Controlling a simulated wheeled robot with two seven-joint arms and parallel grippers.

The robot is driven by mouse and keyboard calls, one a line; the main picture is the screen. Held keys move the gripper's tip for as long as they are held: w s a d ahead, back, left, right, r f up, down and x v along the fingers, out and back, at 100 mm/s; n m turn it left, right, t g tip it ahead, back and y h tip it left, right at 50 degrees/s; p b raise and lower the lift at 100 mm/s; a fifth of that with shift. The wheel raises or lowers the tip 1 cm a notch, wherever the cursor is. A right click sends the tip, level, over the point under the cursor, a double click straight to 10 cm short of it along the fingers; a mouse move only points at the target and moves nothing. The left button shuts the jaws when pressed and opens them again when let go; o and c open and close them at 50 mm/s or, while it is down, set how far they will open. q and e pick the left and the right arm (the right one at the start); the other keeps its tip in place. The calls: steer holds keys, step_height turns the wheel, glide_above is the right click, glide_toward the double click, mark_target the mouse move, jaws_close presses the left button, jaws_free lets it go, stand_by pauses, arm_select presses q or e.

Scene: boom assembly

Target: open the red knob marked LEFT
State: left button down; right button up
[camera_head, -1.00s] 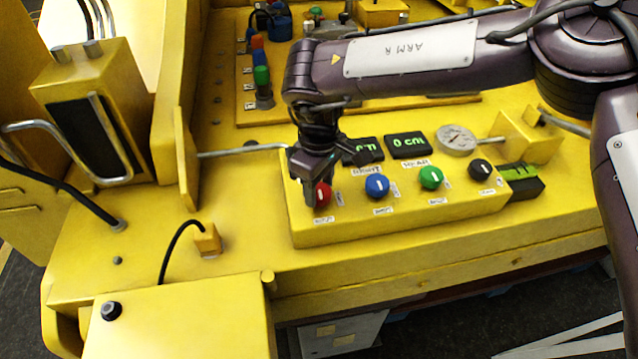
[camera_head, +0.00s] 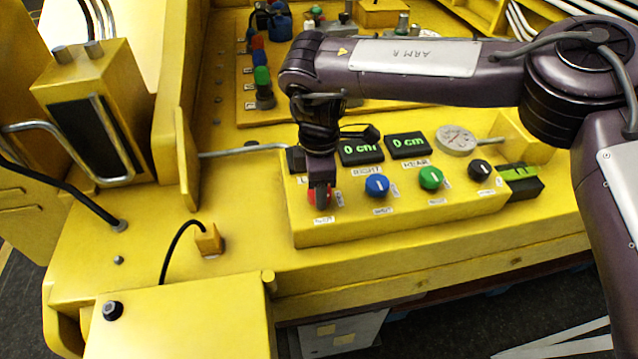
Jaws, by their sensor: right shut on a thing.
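The red knob (camera_head: 312,197) sits at the left end of a row of knobs on the yellow control box. My right gripper (camera_head: 320,198) comes down on it from above and is shut on it, hiding most of the knob. Red shows at the sides of the fingers. The label above the knob is mostly covered by the gripper; only its first letter, L, shows. My left gripper is not in view.
Blue (camera_head: 377,185), green (camera_head: 431,178) and black (camera_head: 480,169) knobs stand to the right on the same box (camera_head: 400,213). Behind them are displays reading 0 cm (camera_head: 408,145) and a round gauge (camera_head: 456,139). A metal rod (camera_head: 235,151) lies left of the box.

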steer(key=n, duration=0.5)
steer(key=shift+r+n, duration=0.1)
steer(key=shift+n, duration=2.4)
steer(key=shift+p, duration=0.3)
steer(key=o, duration=1)
step_height(320, 180, up, 8)
steer(key=shift+f+b, duration=0.1)
steer(key=shift+b, duration=0.2)
